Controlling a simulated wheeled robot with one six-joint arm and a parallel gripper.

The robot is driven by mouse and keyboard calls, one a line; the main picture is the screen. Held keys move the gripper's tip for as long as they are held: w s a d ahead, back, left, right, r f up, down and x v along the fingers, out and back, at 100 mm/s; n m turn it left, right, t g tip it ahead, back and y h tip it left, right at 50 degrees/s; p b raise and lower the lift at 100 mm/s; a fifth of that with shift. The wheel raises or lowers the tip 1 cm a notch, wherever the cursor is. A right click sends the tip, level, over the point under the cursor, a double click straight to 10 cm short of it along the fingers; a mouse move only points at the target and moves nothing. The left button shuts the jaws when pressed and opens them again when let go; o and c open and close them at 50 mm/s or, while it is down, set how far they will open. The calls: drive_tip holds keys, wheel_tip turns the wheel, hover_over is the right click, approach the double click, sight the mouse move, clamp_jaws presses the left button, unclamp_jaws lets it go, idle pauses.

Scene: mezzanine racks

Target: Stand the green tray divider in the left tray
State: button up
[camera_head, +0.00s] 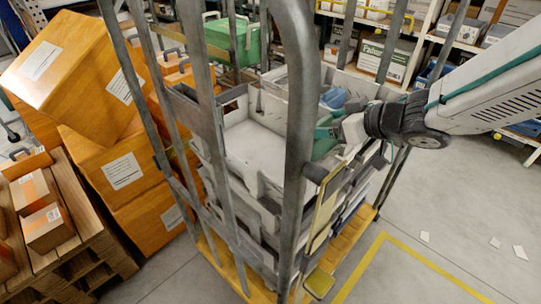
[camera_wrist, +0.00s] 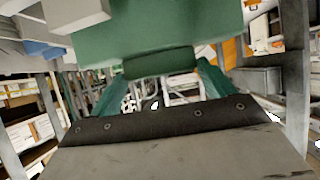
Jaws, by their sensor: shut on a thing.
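The green tray divider (camera_wrist: 160,35) fills the top middle of the wrist view, and my gripper (camera_wrist: 160,66) is shut on its lower edge with teal fingers. In the head view the divider (camera_head: 324,146) is a small green patch, partly hidden by a cage post and my gripper (camera_head: 338,130). The left tray (camera_head: 245,140) is pale grey, on top of a stack in the roll cage. My gripper is at the right side of this tray. I cannot tell whether the divider touches the tray floor.
A thick grey cage post (camera_head: 301,130) stands in front of the trays. A blue item (camera_head: 335,97) lies behind my gripper. Orange boxes (camera_head: 125,170) are stacked at left, and a green crate (camera_head: 235,40) stands behind. The floor at right (camera_head: 450,220) is mostly clear.

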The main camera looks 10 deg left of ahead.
drive_tip(key=shift+s+a+f, duration=0.3)
drive_tip(key=shift+s+a, duration=0.4)
drive_tip(key=shift+a, duration=0.05)
drive_tip(key=w+r+x, duration=0.2)
drive_tip(key=x, duration=1.3)
drive_tip(key=shift+w+a, duration=0.2)
drive_tip(key=shift+a, duration=0.3)
drive_tip(key=shift+f, duration=0.45)
